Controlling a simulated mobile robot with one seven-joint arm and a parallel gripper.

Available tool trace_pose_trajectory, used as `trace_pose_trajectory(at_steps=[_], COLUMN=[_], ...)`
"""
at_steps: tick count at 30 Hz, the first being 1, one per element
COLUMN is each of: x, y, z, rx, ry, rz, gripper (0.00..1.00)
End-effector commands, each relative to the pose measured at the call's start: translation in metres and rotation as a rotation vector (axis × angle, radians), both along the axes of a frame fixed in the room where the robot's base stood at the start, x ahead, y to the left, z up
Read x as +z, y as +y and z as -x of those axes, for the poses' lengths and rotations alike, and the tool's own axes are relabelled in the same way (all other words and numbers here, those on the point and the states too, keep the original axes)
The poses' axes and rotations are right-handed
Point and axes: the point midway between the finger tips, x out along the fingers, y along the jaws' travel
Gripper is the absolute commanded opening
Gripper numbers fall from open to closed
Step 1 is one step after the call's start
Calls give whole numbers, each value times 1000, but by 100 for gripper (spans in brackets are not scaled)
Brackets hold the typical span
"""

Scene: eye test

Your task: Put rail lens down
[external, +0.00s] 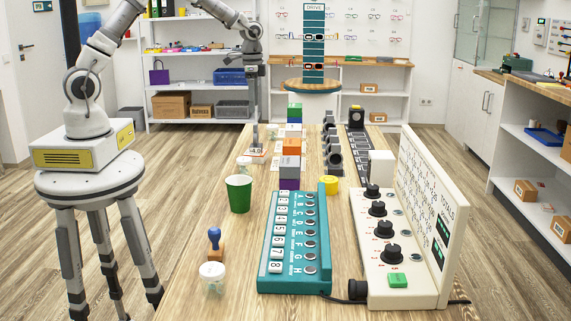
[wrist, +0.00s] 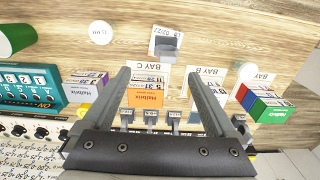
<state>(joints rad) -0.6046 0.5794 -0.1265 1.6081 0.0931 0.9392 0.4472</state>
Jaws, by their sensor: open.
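A small grey piece (wrist: 168,43) sits on a white card marked 02/27, beyond the fingertips. A white card (external: 257,153) with red print shows below my gripper in the external view. I cannot tell which thing is the rail lens. An orange box (wrist: 146,97) shows between the fingers, apparently behind them on the bench.
A green cup (external: 239,193), a blue-handled stamp (external: 215,240) and a teal button panel (external: 295,235) stand nearer the camera. A white panel with black knobs (external: 383,230) is at right. Boxes, BAY cards and grey devices (external: 334,158) crowd mid-bench. Bare wood shows along the wrist view's top.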

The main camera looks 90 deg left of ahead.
Motion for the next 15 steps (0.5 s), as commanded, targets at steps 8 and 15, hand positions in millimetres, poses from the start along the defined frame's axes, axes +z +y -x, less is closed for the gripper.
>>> trace_pose_trajectory(at_steps=[8, 15], x=[90, 145], y=[-79, -146], z=[24, 70], rx=[-14, -15], ry=[-97, -196], rz=[-65, -89], gripper=[92, 92])
